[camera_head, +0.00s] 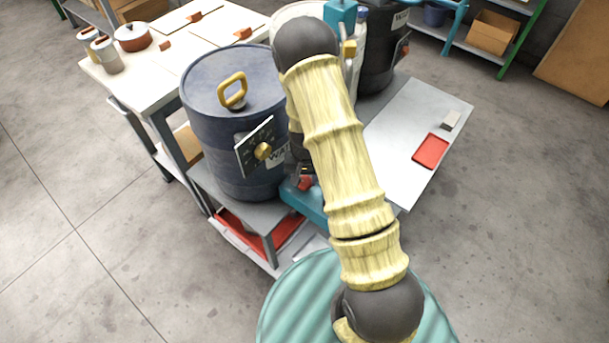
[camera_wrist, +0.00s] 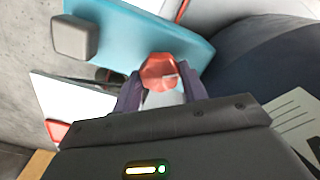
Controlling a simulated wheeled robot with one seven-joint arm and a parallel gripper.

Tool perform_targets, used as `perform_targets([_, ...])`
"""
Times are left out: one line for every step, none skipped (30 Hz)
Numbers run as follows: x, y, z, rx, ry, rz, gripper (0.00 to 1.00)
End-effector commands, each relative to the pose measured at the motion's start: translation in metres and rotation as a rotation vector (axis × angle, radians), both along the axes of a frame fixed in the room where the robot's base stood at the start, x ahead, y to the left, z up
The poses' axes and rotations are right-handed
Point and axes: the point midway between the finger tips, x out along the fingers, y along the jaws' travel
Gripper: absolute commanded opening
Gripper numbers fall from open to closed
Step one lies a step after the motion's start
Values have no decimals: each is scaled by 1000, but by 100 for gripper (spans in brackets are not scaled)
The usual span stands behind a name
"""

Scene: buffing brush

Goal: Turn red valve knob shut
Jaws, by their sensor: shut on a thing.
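The red valve knob (camera_wrist: 158,70) is faceted and sits in front of a teal panel in the wrist view. My gripper (camera_wrist: 161,88) has its two dark fingers on either side of the knob and is shut on it. In the head view a small red part of the knob (camera_head: 305,183) shows beside the blue drum, just above the teal piece (camera_head: 312,207). My pale yellow arm hides much of that area. The valve's stem and body cannot be made out.
A blue drum (camera_head: 215,95) with a yellow lid handle and a dial plate (camera_head: 256,148) stands close left of my gripper. A grey metal table (camera_head: 395,145) with a red tray (camera_head: 430,151) lies to the right. A white table (camera_head: 175,65) stands behind left. Floor at left is clear.

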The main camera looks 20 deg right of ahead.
Motion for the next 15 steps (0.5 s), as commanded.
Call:
perform_targets([1,-1,3,-2,-3,-45,20])
perform_targets([1,-1,3,-2,-3,-74,20])
perform_targets([1,-1,3,-2,-2,-113,20])
perform_targets([1,-1,3,-2,-2,-141,20])
perform_targets([1,-1,3,-2,-2,-169,20])
perform_targets([1,-1,3,-2,-2,-207,20])
perform_targets([1,-1,3,-2,-2,-236,20])
perform_targets([1,-1,3,-2,-2,-263,20])
perform_targets([1,-1,3,-2,-2,-299,20])
perform_targets([1,-1,3,-2,-2,-327,20])
perform_targets([1,-1,3,-3,-3,-353,20])
perform_targets([1,-1,3,-3,-3,-385,20])
perform_targets([1,-1,3,-3,-3,-409,20])
perform_targets([1,-1,3,-2,-4,-431,20])
perform_targets([1,-1,2,-2,-4,-461,20])
